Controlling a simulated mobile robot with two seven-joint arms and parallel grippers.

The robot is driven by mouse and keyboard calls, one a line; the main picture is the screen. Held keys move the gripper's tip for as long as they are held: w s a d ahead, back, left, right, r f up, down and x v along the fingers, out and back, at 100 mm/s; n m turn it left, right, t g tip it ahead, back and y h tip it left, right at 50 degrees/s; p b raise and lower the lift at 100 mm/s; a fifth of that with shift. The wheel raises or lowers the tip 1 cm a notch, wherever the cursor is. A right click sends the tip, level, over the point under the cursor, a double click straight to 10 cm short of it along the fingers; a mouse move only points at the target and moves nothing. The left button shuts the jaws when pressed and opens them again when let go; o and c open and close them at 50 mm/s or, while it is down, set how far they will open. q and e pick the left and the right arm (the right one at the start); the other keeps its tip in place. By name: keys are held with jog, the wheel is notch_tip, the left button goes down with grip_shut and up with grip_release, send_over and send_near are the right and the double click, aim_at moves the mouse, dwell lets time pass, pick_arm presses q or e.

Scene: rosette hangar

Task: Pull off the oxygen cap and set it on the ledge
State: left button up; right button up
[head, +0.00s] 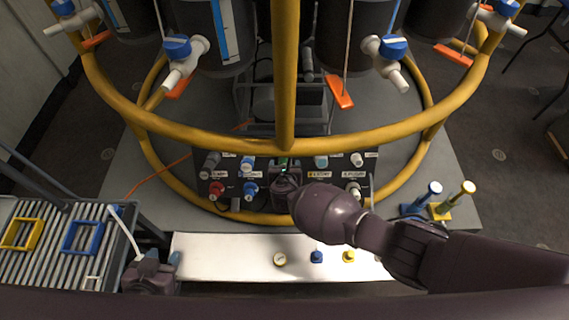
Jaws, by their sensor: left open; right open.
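A dark panel (232,176) with two rows of coloured caps and connectors stands at the foot of the yellow frame. Its labels are too small to read, so I cannot tell which is the oxygen cap. My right gripper (284,171) is open at the middle of the panel, by a small green part (283,160), and hides what is below it. I cannot tell whether it touches anything. The white ledge (225,262) lies in front of the panel. My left gripper (158,259) is open and empty at the ledge's left end.
A round cream piece (279,259), a blue piece (316,257) and a yellow piece (349,256) stand on the ledge. The yellow railing (200,133) curves above the panel. A slatted rack (55,262) stands at left. The ledge's left half looks clear.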

pick_arm(q)
jog(key=shift+d+r, duration=0.1)
jog(key=shift+a, duration=0.2)
dwell(0.6)
pick_arm(e)
jog(key=c, duration=1.2)
jog(key=shift+s+r+p, duration=0.15)
jog(key=shift+p, duration=0.15)
pick_arm(q)
notch_tip(320, 180, up, 7)
jog(key=w+t+p, duration=0.1)
jog(key=w+p, duration=0.1)
jog(key=p, duration=0.2)
jog(key=shift+w, duration=0.15)
pick_arm(e)
jog(key=shift+v, duration=2.75)
pick_arm(q)
jog(key=shift+d, duration=0.1)
